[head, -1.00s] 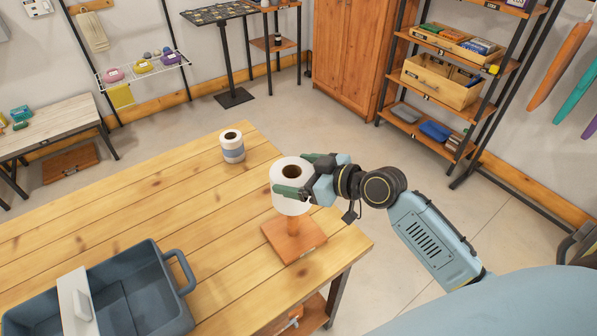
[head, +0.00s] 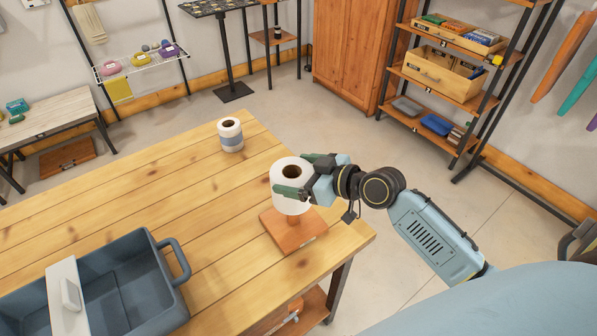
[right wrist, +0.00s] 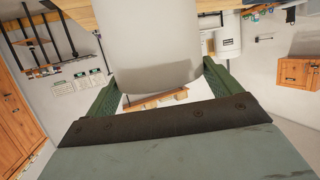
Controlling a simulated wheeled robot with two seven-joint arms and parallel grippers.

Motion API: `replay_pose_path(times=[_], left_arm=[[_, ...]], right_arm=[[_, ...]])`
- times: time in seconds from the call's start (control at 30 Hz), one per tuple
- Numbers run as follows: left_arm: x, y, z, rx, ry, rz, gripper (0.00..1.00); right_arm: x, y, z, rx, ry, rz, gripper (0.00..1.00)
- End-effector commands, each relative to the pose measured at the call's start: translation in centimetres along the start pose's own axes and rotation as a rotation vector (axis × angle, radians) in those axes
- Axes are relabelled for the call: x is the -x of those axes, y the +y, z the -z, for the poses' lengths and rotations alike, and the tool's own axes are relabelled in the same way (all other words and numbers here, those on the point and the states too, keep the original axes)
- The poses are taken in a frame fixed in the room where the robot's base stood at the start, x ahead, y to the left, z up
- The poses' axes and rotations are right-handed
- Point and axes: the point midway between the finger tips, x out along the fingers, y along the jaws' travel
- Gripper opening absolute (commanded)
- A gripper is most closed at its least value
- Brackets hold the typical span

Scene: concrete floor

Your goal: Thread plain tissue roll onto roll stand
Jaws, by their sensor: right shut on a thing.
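The plain white tissue roll (head: 291,203) is upright in my right gripper (head: 299,175), with one green finger on each side. It also fills the top middle of the right wrist view (right wrist: 155,50), between the fingers. The roll stand (head: 300,238) has a square wooden base near the table's right corner. The roll is directly over the stand, around the upper part of its post as far as I can tell. Only a short piece of post shows below the roll, above the base. The post's top is hidden. My left gripper is out of view.
A second white roll with a grey-blue band (head: 231,142) stands farther back on the wooden table (head: 150,205). A blue-grey handled bin (head: 130,285) sits at the front left. Bare tabletop lies between bin and stand.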

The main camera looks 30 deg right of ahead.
Motion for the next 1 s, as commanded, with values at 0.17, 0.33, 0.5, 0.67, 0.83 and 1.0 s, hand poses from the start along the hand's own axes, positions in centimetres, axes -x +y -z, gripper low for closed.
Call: replay_pose_path(times=[0.17, 0.33, 0.5, 0.67, 0.83, 1.0], left_arm=[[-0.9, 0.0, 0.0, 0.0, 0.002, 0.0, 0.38], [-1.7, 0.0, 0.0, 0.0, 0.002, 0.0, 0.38], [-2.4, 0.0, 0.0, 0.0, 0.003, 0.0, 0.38], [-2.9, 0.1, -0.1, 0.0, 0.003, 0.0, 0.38], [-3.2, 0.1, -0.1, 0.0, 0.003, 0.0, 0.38], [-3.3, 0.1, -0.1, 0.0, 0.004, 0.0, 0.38]], right_arm=[[-0.4, 0.0, -1.0, 0.0, 0.0, 0.001, 0.53], [-0.7, 0.0, -1.9, 0.0, -0.001, 0.001, 0.53], [-0.9, 0.0, -2.6, 0.0, 0.0, 0.0, 0.53], [-1.2, 0.0, -3.2, 0.0, 0.0, 0.0, 0.53], [-1.3, 0.0, -3.6, 0.0, 0.0, 0.0, 0.53], [-1.4, 0.0, -3.7, 0.0, 0.0, 0.0, 0.53]])
